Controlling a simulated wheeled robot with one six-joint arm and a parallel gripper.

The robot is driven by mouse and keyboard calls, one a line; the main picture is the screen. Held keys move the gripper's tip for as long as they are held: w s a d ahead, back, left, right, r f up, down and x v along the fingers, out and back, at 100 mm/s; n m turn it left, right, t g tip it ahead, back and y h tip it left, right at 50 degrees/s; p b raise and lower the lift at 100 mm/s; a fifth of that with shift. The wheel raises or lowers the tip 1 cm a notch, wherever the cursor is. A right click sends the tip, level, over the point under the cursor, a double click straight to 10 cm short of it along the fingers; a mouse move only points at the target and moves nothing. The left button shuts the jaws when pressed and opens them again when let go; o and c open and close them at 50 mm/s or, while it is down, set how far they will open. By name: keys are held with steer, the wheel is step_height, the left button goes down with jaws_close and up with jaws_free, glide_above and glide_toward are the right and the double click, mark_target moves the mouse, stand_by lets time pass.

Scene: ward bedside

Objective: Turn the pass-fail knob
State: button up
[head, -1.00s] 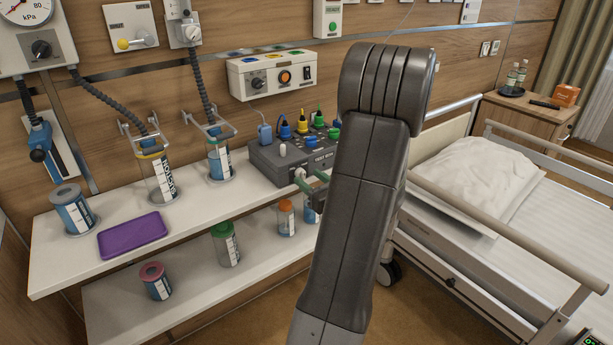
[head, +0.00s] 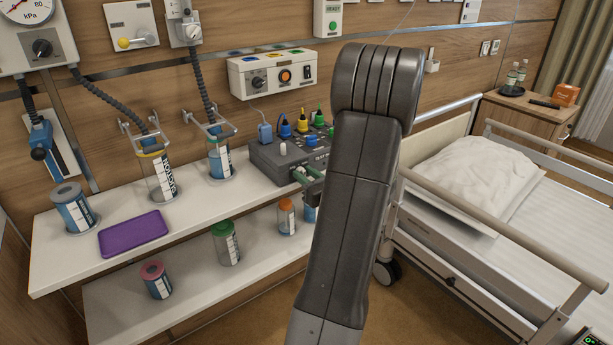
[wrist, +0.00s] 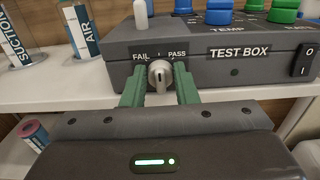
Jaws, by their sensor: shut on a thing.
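The grey test box (head: 262,158) stands on the upper shelf, and its front shows in the wrist view (wrist: 235,73). The silver pass-fail knob (wrist: 160,76) is on its front face at the left, below the FAIL and PASS labels. Its dark line looks about upright, between the two labels. My gripper (wrist: 160,80) has its two green fingers on either side of the knob and is shut on it. In the head view my gripper (head: 306,176) is at the box's front, and the knob is hidden there.
Jars (head: 160,176) and a purple tray (head: 133,234) are on the upper shelf (head: 60,262) to the left. The bed (head: 480,210) stands to the right.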

steer(key=shift+f, duration=0.1)
steer(key=n+b, duration=0.4)
steer(key=b, duration=0.2)
steer(key=n+b, duration=0.4)
steer(key=b, duration=0.2)
steer(key=shift+s+a+f+n+b, duration=0.1)
steer(key=shift+s+a+n+b, duration=0.05)
steer(key=shift+n+b, duration=0.15)
steer(key=o, duration=1)
